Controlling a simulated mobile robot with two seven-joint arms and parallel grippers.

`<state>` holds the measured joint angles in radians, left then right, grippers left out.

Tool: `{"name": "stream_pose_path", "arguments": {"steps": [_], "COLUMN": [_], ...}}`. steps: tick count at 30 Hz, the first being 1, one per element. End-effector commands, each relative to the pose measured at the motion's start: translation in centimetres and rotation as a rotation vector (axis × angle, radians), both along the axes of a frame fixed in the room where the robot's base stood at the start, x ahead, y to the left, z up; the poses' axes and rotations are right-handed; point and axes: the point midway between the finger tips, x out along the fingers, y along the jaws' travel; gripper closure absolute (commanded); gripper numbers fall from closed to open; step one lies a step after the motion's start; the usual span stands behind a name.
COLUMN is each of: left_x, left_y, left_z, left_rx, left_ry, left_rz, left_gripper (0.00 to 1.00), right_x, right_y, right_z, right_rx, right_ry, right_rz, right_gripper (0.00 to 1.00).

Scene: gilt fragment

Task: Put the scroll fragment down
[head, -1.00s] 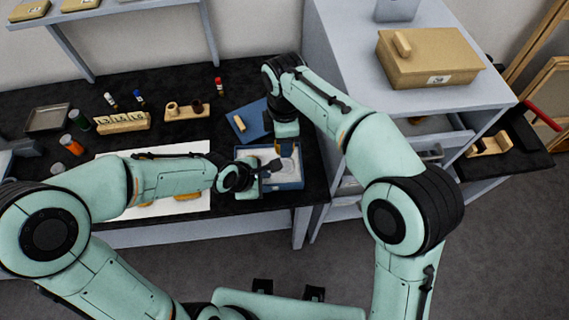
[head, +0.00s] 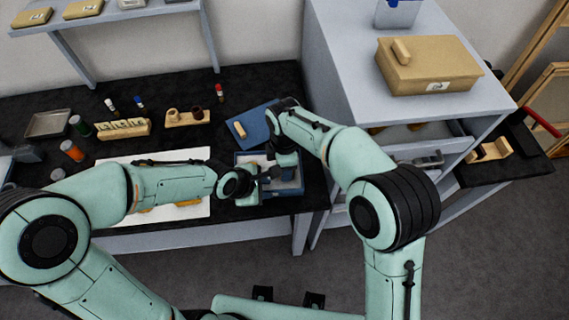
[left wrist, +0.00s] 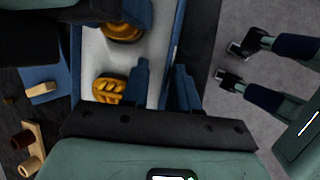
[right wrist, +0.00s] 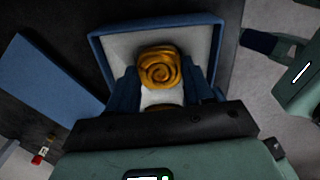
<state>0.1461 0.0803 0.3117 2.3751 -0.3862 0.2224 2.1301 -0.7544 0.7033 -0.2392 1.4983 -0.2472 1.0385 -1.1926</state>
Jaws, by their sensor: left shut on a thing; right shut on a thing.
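The gold scroll fragment (right wrist: 160,66) shows its spiral end in the right wrist view, with more gold between my right fingers. My right gripper (head: 287,163) is shut on it, over the white-lined blue box (right wrist: 112,50). In the left wrist view gold shows in two places, a ridged part (left wrist: 109,91) and a part beside my right fingers. I cannot tell whether the fragment touches the lining. My left gripper (left wrist: 163,82) is shut on the box's wall. In the head view my arms hide the fragment and much of the box.
The blue lid (head: 260,122) lies behind the box with a tan block on it. A white sheet (head: 150,215) with gold pieces lies left, under my left arm. Jars, a labelled rack (head: 123,128) and small bottles stand behind. A grey drawer cabinet (head: 330,60) rises at right.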

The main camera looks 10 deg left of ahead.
Motion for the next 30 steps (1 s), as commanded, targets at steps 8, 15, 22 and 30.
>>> {"name": "stream_pose_path", "arguments": {"steps": [8,15,22,30], "left_x": [-0.7,-0.7,-0.7,-0.7], "left_y": [0.3,0.3,0.3,0.3], "left_z": [-0.8,-0.8,-0.8,-0.8], "left_rx": [0.005,0.005,0.005,0.005], "left_ry": [0.029,0.029,0.029,0.029], "left_rz": [0.004,0.004,0.004,0.004], "left_gripper": [1.00,1.00,1.00,1.00], "right_x": [-0.1,-0.1,0.0,0.0], "right_y": [0.0,0.0,0.0,0.1], "right_z": [-0.8,-0.8,0.7,6.5], "right_rx": [-0.001,-0.001,0.001,0.003], "right_ry": [0.002,0.003,0.000,-0.001], "right_rz": [0.000,0.000,0.000,0.000], "right_gripper": [0.33,0.23,0.23,0.23]}}
